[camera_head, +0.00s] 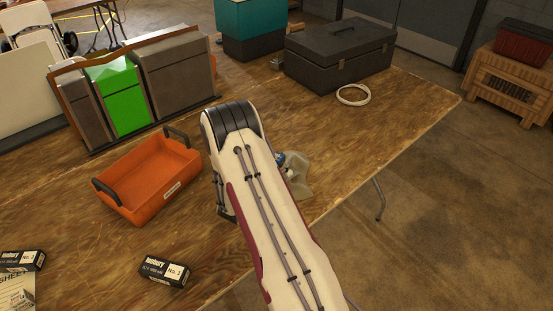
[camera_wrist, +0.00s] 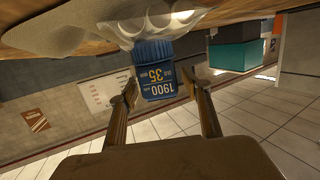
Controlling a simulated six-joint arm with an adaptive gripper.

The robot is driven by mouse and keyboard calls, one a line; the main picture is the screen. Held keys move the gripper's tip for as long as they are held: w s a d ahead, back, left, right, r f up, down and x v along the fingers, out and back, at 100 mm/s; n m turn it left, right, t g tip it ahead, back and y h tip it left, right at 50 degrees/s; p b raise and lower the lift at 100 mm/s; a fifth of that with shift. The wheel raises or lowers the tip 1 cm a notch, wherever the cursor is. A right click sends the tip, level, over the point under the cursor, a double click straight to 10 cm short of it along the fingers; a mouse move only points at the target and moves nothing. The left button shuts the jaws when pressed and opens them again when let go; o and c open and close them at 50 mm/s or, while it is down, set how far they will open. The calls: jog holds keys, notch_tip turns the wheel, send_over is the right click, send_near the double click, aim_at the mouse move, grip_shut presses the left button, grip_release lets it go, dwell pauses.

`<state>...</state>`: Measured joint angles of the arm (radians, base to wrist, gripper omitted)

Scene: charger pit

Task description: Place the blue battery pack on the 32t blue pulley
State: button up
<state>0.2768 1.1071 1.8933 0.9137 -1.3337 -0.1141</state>
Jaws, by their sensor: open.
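The blue battery pack (camera_wrist: 157,82), with a "1900" and "35" label, shows in the wrist view between and just beyond my gripper's (camera_wrist: 164,90) two spread fingertips. My gripper is open, with a gap seen on both sides of the pack. In the wrist view the table edge is at the top, and the pack reaches toward pale, rounded shapes there. I cannot make out a 32t blue pulley in either view.
An orange bin (camera_head: 148,205) stands left of my arm on the wooden table (camera_head: 330,135). Two small black boxes (camera_head: 164,271) (camera_head: 22,260) lie at the front left. A dark toolbox (camera_head: 340,55) and white ring (camera_head: 353,95) are at the back. The table's right part is clear.

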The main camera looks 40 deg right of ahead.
jog(key=shift+a+r, duration=0.1)
jog(key=v, duration=1.1)
jog(key=shift+s+a, duration=0.2)
jog(key=shift+a, duration=0.15)
jog(key=shift+w+r, duration=0.1)
jog(key=shift+r, duration=0.05)
